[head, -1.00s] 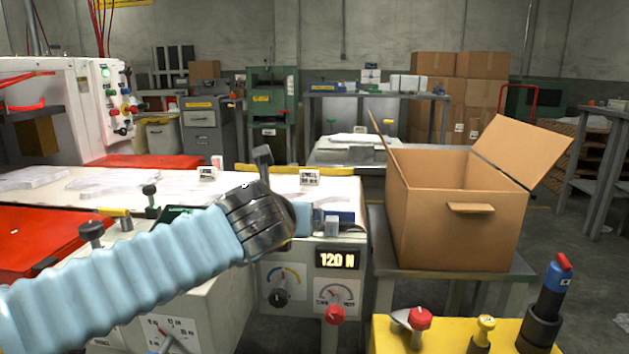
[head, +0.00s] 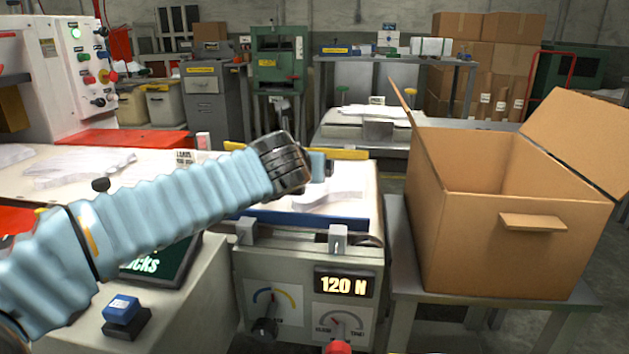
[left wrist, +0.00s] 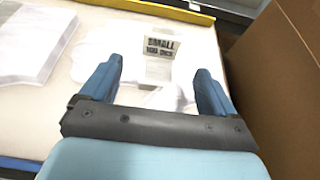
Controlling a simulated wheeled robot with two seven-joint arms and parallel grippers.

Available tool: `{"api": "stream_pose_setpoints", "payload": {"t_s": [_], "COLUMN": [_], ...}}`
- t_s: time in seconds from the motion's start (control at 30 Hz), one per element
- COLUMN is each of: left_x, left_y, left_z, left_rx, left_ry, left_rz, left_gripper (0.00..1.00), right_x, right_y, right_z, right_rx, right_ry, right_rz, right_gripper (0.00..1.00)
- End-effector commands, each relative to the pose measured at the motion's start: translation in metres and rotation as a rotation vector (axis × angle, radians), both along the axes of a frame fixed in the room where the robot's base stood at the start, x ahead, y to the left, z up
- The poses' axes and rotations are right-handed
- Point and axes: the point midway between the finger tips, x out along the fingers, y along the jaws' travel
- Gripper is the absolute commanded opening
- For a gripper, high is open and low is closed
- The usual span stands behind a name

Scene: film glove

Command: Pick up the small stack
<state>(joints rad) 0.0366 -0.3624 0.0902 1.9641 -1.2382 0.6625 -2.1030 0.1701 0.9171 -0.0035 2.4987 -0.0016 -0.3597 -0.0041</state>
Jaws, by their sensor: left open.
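My left gripper (head: 320,166) reaches over the white-topped table from the left, with its two blue fingers apart. In the left wrist view the open gripper (left wrist: 160,72) has nothing held between its fingers. White film pieces, apparently the small stack (left wrist: 170,97), lie flat below and between the fingers; part is hidden by the gripper. They show in the head view (head: 335,196) just below the gripper. A small sign (left wrist: 160,52) that seems to read "SMALL" stands behind them. A larger white pile (left wrist: 30,42) lies to the left. My right gripper is not in view.
An open cardboard box (head: 500,240) stands on a grey table to the right, close beside the white table. A blue edge strip and grey clamps (head: 338,238) line the white table's front. A "120 N" display (head: 344,285) is below.

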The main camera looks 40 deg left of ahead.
Motion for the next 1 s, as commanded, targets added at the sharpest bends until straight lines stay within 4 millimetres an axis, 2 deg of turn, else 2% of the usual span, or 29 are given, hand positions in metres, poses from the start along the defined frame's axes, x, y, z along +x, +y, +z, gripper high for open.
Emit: {"api": "stream_pose_setpoints", "payload": {"t_s": [0.23,0.5,0.77,0.87,1.0], "left_x": [0.02,0.053,0.056,0.056,0.056], "left_y": [0.011,0.028,0.03,0.03,0.03], "left_z": [-0.01,-0.024,-0.025,-0.025,-0.025], "left_rx": [0.0,0.001,0.0,0.0,0.0], "left_ry": [0.0,0.001,-0.001,-0.001,-0.001], "left_rz": [0.0,0.001,0.0,0.0,0.0], "left_gripper": [0.89,0.89,0.89,0.77,0.56], "right_x": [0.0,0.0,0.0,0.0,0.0], "right_y": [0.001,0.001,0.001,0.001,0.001], "right_z": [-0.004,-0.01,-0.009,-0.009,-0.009], "right_rx": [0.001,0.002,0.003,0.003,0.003], "right_ry": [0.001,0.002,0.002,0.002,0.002], "right_rz": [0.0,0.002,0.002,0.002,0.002], "right_gripper": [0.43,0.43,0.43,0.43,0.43]}}
